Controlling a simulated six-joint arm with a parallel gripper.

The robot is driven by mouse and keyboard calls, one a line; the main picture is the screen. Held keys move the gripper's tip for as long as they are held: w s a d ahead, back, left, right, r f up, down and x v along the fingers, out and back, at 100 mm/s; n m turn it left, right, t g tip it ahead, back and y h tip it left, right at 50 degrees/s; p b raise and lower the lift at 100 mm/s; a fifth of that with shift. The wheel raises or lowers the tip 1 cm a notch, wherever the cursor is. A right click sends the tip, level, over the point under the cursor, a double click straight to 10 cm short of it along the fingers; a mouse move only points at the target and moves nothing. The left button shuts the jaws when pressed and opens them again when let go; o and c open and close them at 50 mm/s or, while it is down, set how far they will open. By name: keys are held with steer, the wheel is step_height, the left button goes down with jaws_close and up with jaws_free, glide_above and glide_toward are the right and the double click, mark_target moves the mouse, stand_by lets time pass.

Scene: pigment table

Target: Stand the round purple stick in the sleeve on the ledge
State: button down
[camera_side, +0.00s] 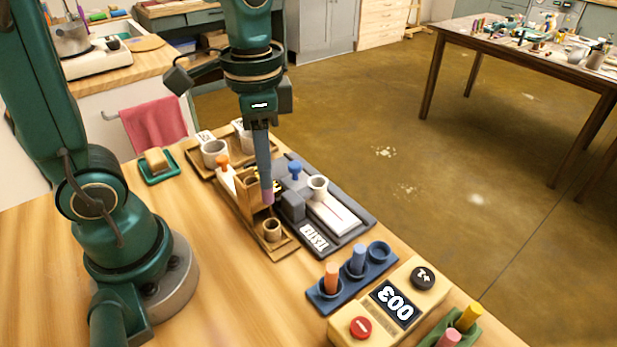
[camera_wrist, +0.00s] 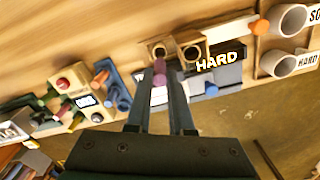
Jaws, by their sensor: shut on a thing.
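My gripper (camera_side: 265,182) points down over the wooden stand and is shut on the round purple stick (camera_side: 267,197). The stick's end shows below the fingertips; its upper part is hidden between them. In the wrist view the purple stick (camera_wrist: 159,68) shows between the fingers. A short round wooden sleeve (camera_side: 272,230) stands at the near end of the wooden tray (camera_side: 284,250). A taller wooden block with an opening (camera_side: 250,182) stands behind it, partly hidden by my gripper. I cannot tell which of them is the sleeve on the ledge. The stick appears above and apart from the near sleeve.
A blue rack (camera_side: 320,299) with orange and blue sticks and a counter box (camera_side: 422,285) are nearer. Bare table lies left of the wooden tray.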

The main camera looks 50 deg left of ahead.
mark_target(268, 202)
steer(key=shift+f, duration=2.05)
steer(key=shift+f, duration=0.7)
steer(key=shift+f, duration=0.35)
steer(key=shift+f, duration=0.35)
stand_by(0.4)
steer(key=c, duration=0.7)
jaws_free()
steer(key=shift+r, duration=4)
